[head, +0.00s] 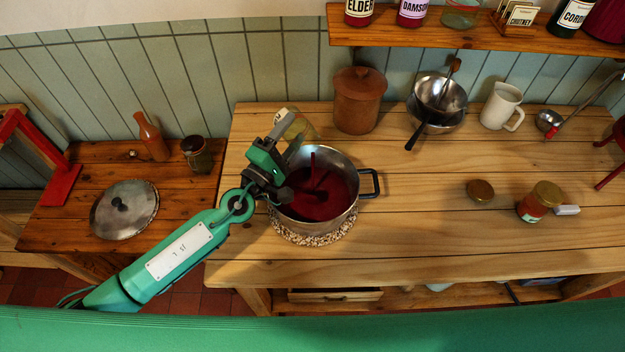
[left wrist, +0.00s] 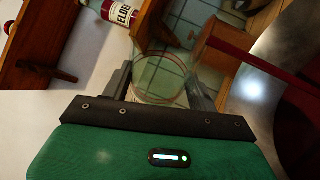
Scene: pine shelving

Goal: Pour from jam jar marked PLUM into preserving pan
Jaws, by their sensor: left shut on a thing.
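The preserving pan (head: 354,207) is a steel pot with dark handles on a speckled round mat. It holds dark red contents, with a dark red upright streak or rod in it that I cannot identify. My left gripper (head: 287,142) is over the pan's back left rim, shut on a clear glass jar (head: 302,126). In the left wrist view the jar (left wrist: 160,78) sits between the fingers (left wrist: 167,88) and looks see-through and tilted; its PLUM marking cannot be read. The pan's wall (left wrist: 258,75) shows at right there. My right gripper is out of view.
A brown lidded crock (head: 358,103), steel bowls (head: 447,97) and a white mug (head: 499,105) stand behind. A small jar (head: 534,203) and a round lid (head: 480,190) are at right. The shelf (head: 420,36) overhangs the back. The table's front middle is clear.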

